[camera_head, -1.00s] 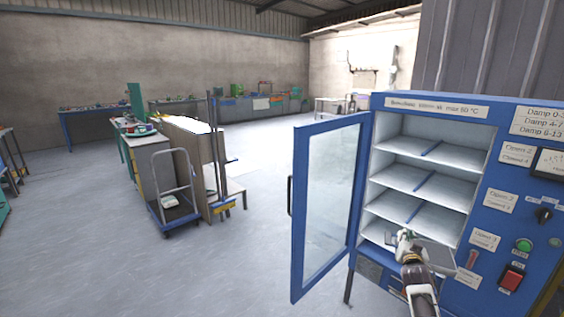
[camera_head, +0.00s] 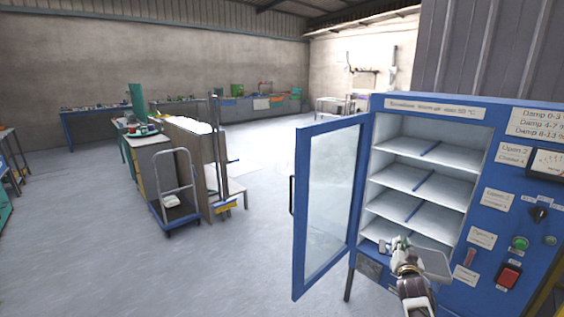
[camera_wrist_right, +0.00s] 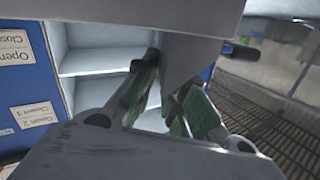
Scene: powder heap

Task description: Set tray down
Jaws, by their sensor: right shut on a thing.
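My right gripper (camera_head: 399,246) is in front of the lowest part of the open blue cabinet (camera_head: 432,103). It is shut on a flat grey tray (camera_head: 434,263), which shows beside the gripper to its right. In the right wrist view the green-padded fingers (camera_wrist_right: 168,100) are close to a broad grey surface (camera_wrist_right: 110,12), seemingly the tray, across the top. The tray is held in front of the cabinet's lower edge; whether it touches anything below is hidden. My left gripper is out of view.
The cabinet has several white shelves (camera_head: 418,178) with blue divider strips, and they look empty. Its glass door (camera_head: 328,200) stands open to the left. A control panel with a red switch (camera_head: 508,275) is on the right. A trolley (camera_head: 177,213) stands farther left on open floor.

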